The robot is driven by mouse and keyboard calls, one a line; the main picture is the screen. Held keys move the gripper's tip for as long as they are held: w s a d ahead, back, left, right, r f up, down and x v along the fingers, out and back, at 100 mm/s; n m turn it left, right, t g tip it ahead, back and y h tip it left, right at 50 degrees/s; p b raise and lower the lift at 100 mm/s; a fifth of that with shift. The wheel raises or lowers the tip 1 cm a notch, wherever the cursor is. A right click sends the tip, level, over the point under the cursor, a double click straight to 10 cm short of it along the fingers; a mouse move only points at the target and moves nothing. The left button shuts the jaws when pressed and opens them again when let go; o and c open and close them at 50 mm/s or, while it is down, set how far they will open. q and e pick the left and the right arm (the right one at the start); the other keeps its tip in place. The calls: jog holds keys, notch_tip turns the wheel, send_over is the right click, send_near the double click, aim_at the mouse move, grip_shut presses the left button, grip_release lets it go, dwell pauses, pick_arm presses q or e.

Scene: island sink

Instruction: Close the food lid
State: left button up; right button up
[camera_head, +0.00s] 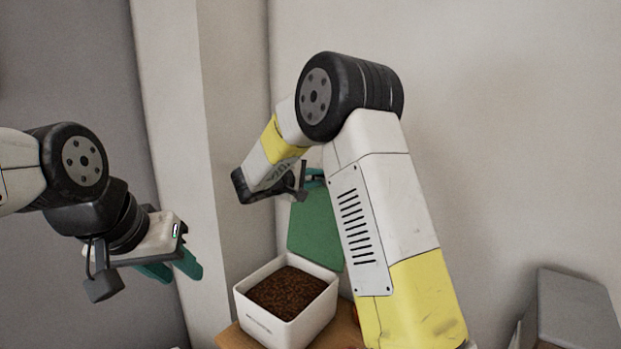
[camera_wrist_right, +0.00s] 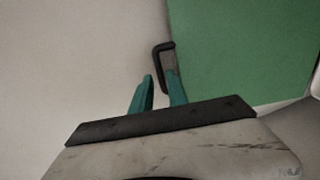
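The white food box (camera_head: 285,325) holds brown pellets and stands on a wooden surface. Its green lid (camera_head: 313,230) is open and stands up at the back of the box. The lid also fills the upper right of the right wrist view (camera_wrist_right: 240,50), with a dark handle (camera_wrist_right: 155,52) at its left edge. My right gripper (camera_head: 314,178) is at the top of the lid, partly hidden by my arm. In the wrist view its teal fingers (camera_wrist_right: 160,76) are apart, with the handle close to the right finger; contact is unclear. My left gripper (camera_head: 176,268) is open and empty, left of the box.
The wooden top (camera_head: 232,338) under the box is mostly hidden by the box and my right arm. A wall rises close behind the lid. A grey box-like object (camera_head: 575,310) stands at the lower right. Between my left gripper and the box there is free air.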

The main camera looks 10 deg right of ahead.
jog(key=shift+x, duration=1.2)
grip_shut()
dwell(0.6)
